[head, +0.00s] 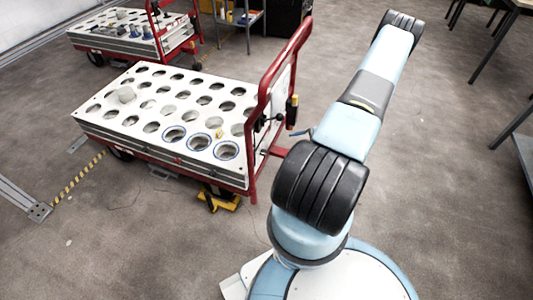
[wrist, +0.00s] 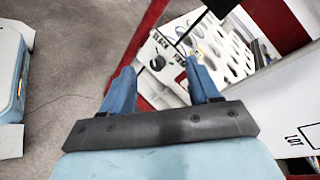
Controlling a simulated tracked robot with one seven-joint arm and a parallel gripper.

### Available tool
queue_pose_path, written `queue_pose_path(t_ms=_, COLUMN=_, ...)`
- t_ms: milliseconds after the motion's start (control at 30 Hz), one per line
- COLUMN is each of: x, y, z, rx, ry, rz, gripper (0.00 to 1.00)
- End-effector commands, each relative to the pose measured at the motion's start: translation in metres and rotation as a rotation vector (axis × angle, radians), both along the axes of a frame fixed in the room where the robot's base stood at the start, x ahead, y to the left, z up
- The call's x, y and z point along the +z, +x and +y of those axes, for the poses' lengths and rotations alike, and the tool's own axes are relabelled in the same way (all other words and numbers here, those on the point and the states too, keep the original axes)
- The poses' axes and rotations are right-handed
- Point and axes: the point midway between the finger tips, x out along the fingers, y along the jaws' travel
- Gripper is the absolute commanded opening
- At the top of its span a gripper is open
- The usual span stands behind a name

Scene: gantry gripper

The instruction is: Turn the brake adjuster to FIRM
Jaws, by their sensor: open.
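In the wrist view, the brake adjuster (wrist: 157,62) is a small dark round knob on a white panel (wrist: 148,82) with dark lettering. One word beside it seems to read SLACK; another is near my right finger. The knob's pointing direction is too small to tell. My gripper (wrist: 160,67) has two blue fingers spread apart with nothing between them. The knob appears in the gap between the fingertips, beyond them; I see no contact. In the head view my arm hides most of the gripper; a small blue tip shows beside the cart's handle end.
The red-framed cart (head: 170,157) has a white top with many round holes, some blue-ringed. Its red handle (head: 275,75) rises near my arm. A black lever with a yellow top (head: 292,110) stands there. A second cart (head: 125,45) is behind.

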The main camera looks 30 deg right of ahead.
Motion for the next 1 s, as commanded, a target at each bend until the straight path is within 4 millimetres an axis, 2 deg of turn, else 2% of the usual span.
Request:
queue_pose_path(t_ms=33, x=-0.015, y=-0.003, z=0.002, rx=-0.043, ry=0.039, rz=-0.009, gripper=0.61)
queue_pose_path(t_ms=200, x=-0.056, y=-0.008, z=0.006, rx=-0.191, ry=0.147, rz=-0.056, gripper=0.61)
queue_pose_path(t_ms=433, x=-0.096, y=-0.014, z=0.011, rx=-0.35, ry=0.242, rz=-0.106, gripper=0.61)
queue_pose_path(t_ms=567, x=-0.107, y=-0.016, z=0.012, rx=-0.397, ry=0.265, rz=-0.12, gripper=0.61)
queue_pose_path(t_ms=733, x=-0.111, y=-0.012, z=0.015, rx=-0.414, ry=0.272, rz=-0.126, gripper=0.61)
queue_pose_path(t_ms=1000, x=-0.11, y=0.019, z=0.039, rx=-0.411, ry=0.272, rz=-0.125, gripper=0.61)
